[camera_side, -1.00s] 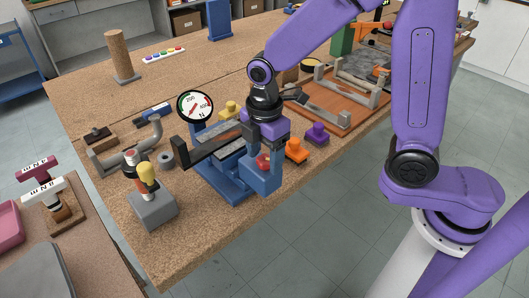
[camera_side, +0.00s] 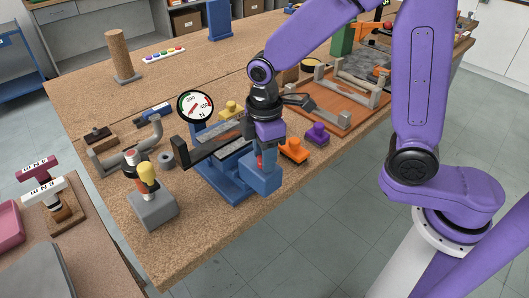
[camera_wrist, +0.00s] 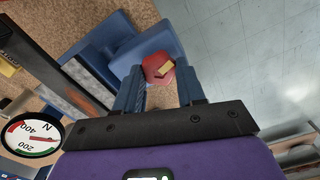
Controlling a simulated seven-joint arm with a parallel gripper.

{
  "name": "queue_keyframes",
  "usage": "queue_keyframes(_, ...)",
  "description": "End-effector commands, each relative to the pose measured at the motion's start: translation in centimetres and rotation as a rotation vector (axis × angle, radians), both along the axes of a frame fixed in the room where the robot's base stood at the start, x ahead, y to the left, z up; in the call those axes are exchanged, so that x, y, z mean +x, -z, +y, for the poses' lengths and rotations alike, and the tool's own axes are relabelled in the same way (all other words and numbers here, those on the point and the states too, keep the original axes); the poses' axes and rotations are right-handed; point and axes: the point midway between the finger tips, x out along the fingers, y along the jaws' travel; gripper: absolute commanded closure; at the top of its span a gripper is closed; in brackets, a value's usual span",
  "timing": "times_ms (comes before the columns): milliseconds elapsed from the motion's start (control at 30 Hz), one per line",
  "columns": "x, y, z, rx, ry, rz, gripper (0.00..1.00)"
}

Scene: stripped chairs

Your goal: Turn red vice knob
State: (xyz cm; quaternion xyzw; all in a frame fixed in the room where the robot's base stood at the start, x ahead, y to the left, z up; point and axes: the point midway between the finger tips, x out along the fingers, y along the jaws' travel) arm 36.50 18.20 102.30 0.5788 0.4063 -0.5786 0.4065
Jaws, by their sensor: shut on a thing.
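The red vice knob (camera_wrist: 158,68) has a tan stripe on top and sits on the end block of the blue vice (camera_wrist: 118,32). In the side view the knob (camera_side: 260,163) is a small red patch, partly covered by a finger, above the vice's blue block (camera_side: 262,182). My gripper (camera_wrist: 158,78) reaches down to the knob from above, with one blue finger on each side of it. It is shut on the knob. In the side view my gripper (camera_side: 267,155) stands upright over the vice's near end.
A round dial gauge (camera_side: 195,106) stands behind the vice. An orange knob (camera_side: 294,150) and a purple knob (camera_side: 317,134) lie close on the right. A grey block with a yellow-topped lever (camera_side: 153,207) stands front left. The bench edge is near.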

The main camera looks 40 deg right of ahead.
Motion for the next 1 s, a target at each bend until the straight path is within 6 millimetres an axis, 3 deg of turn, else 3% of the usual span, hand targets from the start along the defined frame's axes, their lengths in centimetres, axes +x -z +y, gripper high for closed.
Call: queue_keyframes(1000,-0.13,-0.02,-0.10,-0.005,0.965,0.006,0.92)
